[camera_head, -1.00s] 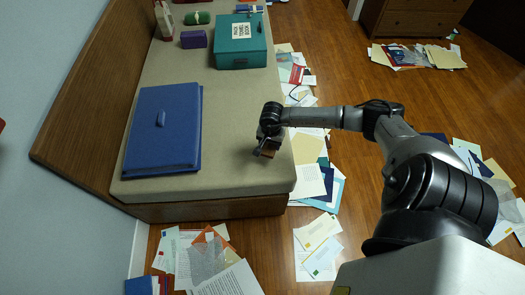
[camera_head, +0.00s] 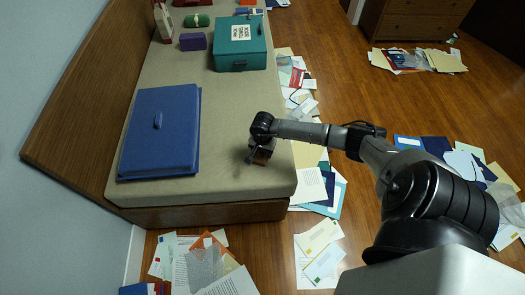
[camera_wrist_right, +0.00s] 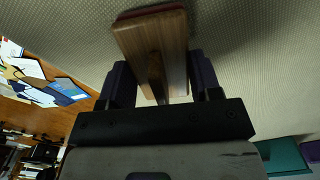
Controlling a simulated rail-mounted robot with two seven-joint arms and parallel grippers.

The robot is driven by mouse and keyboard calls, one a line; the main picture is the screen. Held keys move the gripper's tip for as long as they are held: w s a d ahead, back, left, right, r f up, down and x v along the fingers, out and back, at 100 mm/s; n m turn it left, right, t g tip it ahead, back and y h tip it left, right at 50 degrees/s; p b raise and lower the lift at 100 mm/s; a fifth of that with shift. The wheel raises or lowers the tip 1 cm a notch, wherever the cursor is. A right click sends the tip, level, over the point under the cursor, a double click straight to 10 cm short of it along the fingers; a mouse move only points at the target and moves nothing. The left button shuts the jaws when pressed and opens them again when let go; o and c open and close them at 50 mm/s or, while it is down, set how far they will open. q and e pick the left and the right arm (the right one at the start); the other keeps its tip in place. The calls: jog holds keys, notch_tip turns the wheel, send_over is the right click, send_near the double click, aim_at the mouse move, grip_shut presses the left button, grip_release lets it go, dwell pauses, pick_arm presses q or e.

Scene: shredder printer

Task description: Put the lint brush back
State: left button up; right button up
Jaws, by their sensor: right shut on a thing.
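The lint brush (camera_wrist_right: 152,47) has a wooden body with a dark red edge. In the right wrist view my right gripper (camera_wrist_right: 160,85) has its dark fingers on either side of its wooden grip and is shut on it. In the head view the right gripper (camera_head: 259,158) is above the near right part of the beige cushioned bench (camera_head: 225,110), and the brush is mostly hidden beneath the wrist. I cannot tell whether the brush touches the bench. My left gripper is in neither view.
A blue case (camera_head: 161,130) lies left of the gripper on the bench. A teal box (camera_head: 241,45), a purple block (camera_head: 193,41), a green roll (camera_head: 197,20) and a bottle (camera_head: 163,22) stand at the far end. Papers (camera_head: 322,248) litter the floor. The bench middle is clear.

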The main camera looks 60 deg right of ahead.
jog(key=shift+d+f, duration=0.1)
jog(key=o, duration=0.8)
jog(key=shift+o, duration=0.2)
